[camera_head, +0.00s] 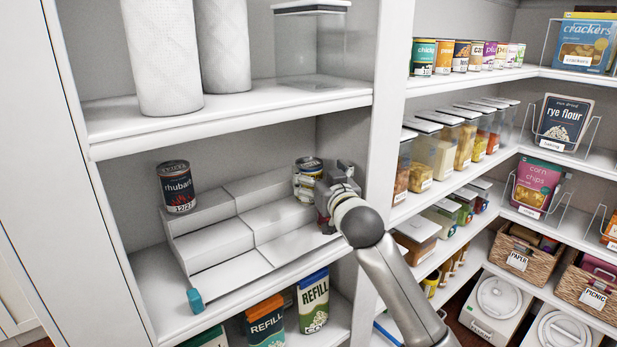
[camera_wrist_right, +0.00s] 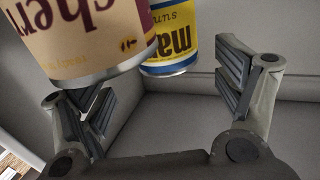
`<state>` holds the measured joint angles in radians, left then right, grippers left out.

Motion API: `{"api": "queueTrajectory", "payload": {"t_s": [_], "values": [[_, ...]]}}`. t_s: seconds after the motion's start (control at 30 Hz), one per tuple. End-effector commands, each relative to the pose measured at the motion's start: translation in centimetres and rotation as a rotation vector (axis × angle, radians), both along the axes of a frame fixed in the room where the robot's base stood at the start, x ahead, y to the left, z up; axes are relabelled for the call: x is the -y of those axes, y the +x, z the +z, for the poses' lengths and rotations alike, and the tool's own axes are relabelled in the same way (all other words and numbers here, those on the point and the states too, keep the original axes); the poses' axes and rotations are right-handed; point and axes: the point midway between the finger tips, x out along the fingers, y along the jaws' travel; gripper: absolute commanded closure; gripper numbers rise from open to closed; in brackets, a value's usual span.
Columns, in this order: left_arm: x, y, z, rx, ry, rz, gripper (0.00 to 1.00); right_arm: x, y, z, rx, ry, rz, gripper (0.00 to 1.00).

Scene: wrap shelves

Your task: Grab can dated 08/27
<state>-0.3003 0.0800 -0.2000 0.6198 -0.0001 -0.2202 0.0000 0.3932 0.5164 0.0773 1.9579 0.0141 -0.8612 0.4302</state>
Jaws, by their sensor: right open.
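A dark can labelled rhubarb (camera_head: 178,187), dated 12/21, stands on the left upper step of a white tiered riser (camera_head: 215,240). On the right upper step, two cans stand close together, partly hidden by my right gripper (camera_head: 318,196). In the right wrist view they appear upside down: a beige and maroon can reading "cher" (camera_wrist_right: 85,35) and a yellow can with a blue band (camera_wrist_right: 170,45). No date is readable on either. My right gripper (camera_wrist_right: 168,92) is open, its fingers spread near these cans, not closed on them. My left gripper is not in view.
Paper rolls (camera_head: 160,50) and a clear container (camera_head: 310,45) fill the shelf above. A small teal piece (camera_head: 195,300) sits at the shelf's front edge. Refill packs (camera_head: 313,300) stand below. A white upright panel (camera_head: 388,100) borders the right side.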

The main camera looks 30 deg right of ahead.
Motion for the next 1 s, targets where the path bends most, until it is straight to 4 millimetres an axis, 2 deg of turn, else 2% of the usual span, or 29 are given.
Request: {"api": "queueTrajectory", "payload": {"t_s": [0.23,0.43,0.6,0.93,1.0], "values": [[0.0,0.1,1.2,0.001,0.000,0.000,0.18,0.2,1.3,0.3,-0.001,0.001,-0.001,0.13],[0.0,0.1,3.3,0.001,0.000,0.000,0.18,0.2,3.8,0.3,-0.002,0.002,0.000,0.13],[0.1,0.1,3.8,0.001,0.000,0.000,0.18,0.7,5.3,0.0,-0.002,0.001,-0.001,0.13],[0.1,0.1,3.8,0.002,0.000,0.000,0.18,0.8,5.7,-0.2,0.000,0.000,0.000,0.13],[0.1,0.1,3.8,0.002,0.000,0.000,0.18,0.8,5.7,-0.2,0.000,0.000,0.000,0.21]]}}
